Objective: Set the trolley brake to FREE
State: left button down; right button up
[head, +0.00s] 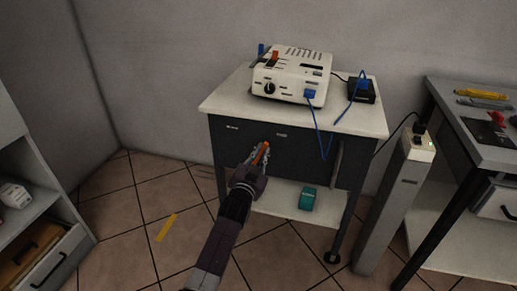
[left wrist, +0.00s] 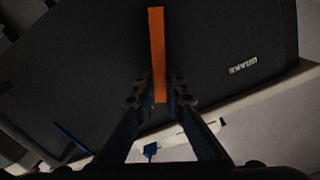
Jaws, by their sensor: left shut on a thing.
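The trolley (head: 222,101) has a pale top and a dark front panel (head: 310,155). An orange brake lever (head: 265,147) stands out from this panel. In the left wrist view the lever (left wrist: 157,45) is a long orange bar, with a white BRAKE label (left wrist: 243,65) to its right. My left gripper (head: 258,159) is at the panel, shut on the lever, with a fingertip on either side of it. Small pale labels on the panel are too small to read in the head view. My right gripper is not in view.
A white device (head: 290,78) with blue cables and a black box (head: 361,91) stand on the trolley. A teal box (head: 307,199) is on its lower shelf. A grey post (head: 397,205) and a workbench (head: 490,150) stand right. Floor at left is mostly clear around yellow tape (head: 166,227).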

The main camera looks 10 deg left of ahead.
pick_arm(q)
jog(key=shift+d+f+m, duration=0.3)
jog(key=shift+d+m, duration=0.25)
jog(key=shift+m, duration=0.45)
jog(key=c, duration=2)
grip_release()
jog(key=shift+d, duration=0.1)
jog(key=shift+o, duration=0.2)
jog(key=shift+s, duration=0.1)
jog(key=s, duration=1.2)
jog(key=shift+a, duration=0.25)
jog(key=shift+f, duration=0.1)
